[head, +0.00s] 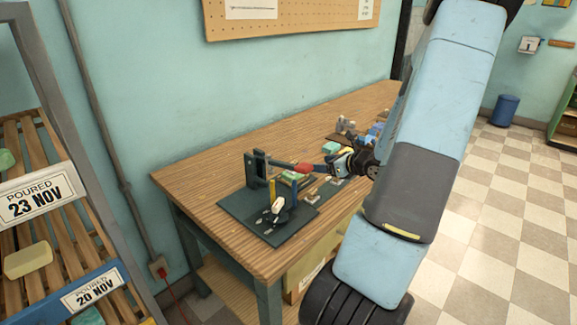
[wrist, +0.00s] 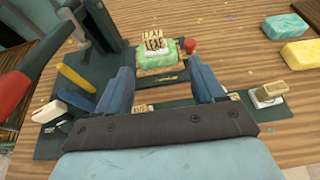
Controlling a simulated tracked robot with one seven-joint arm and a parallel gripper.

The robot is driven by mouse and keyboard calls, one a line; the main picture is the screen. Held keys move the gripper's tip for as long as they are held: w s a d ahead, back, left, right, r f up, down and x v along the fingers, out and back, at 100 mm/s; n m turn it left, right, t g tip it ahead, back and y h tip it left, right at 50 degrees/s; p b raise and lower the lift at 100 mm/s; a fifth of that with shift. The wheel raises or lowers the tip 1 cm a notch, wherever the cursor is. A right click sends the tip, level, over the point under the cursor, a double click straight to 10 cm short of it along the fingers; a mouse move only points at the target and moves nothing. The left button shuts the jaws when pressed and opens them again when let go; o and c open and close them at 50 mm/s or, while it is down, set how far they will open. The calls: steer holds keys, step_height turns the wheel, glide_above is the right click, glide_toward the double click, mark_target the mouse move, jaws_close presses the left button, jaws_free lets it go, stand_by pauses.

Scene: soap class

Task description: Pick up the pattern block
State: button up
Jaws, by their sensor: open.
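A small pale block marked LEAF (wrist: 155,43) stands on top of a green soap bar (wrist: 158,59) in the wrist view; I take it as the pattern block, though other labelled pieces lie near. The soap rests on a wooden base on the dark green plate of a press. My gripper (wrist: 161,72) is open, its two blue fingers apart, with the soap and block beyond them and nothing between the tips. In the head view my gripper (head: 338,164) is low over the bench beside the press, and the block is too small to make out.
The press post (wrist: 93,25) and its red-handled lever (wrist: 14,92) stand at left. A wooden-handled stamp (wrist: 268,94) is at right, with yellow (wrist: 301,53) and teal (wrist: 286,26) soaps beyond. Bare bench (wrist: 240,50) lies between.

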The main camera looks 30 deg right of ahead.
mark_target(294, 162)
steer(key=x, duration=0.5)
steer(key=a+x, duration=0.1)
steer(key=x, duration=0.2)
steer(key=shift+w+a, duration=0.1)
steer(key=shift+w, duration=0.05)
steer(key=shift+r+x, duration=0.15)
steer(key=shift+x, duration=1.15)
steer(key=shift+r+x, duration=0.1)
steer(key=shift+x, duration=1.15)
steer(key=shift+w, duration=0.1)
steer(key=c, duration=1.1)
steer(key=shift+c, duration=0.2)
steer(key=shift+r, duration=0.2)
